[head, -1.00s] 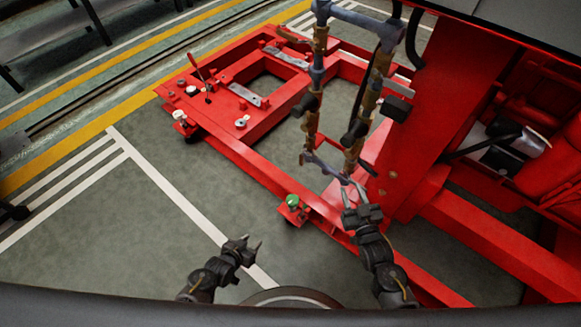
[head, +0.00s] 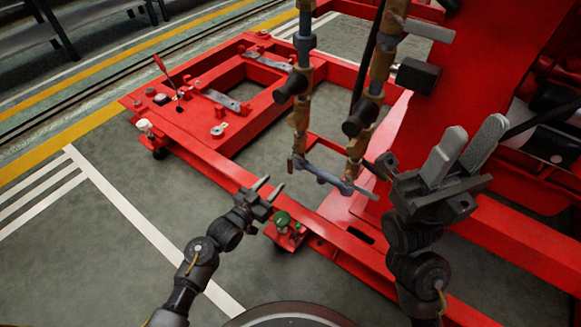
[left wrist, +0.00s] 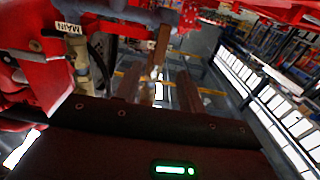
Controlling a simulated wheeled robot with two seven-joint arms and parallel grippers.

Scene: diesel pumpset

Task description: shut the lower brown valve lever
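Two upright pipes with bronze valve bodies (head: 300,115) join at a grey lower crosspipe (head: 322,174) in the head view. A small brown piece (head: 290,165) shows at the crosspipe's left end; I cannot tell surely whether it is the lower lever. In the left wrist view a brown bar (left wrist: 160,48) hangs upright below a grey pipe (left wrist: 140,14), ahead of the fingers. My left gripper (head: 271,188) is open and empty, below and left of the crosspipe, apart from it. My right gripper (head: 464,152) is open and empty, right of the pipes and near the camera.
The red frame (head: 235,178) runs under the pipes. A green-capped fitting (head: 282,219) stands close to my left gripper. A black block (head: 417,75) sticks out beside the right pipe. Open grey floor (head: 90,250) lies at left.

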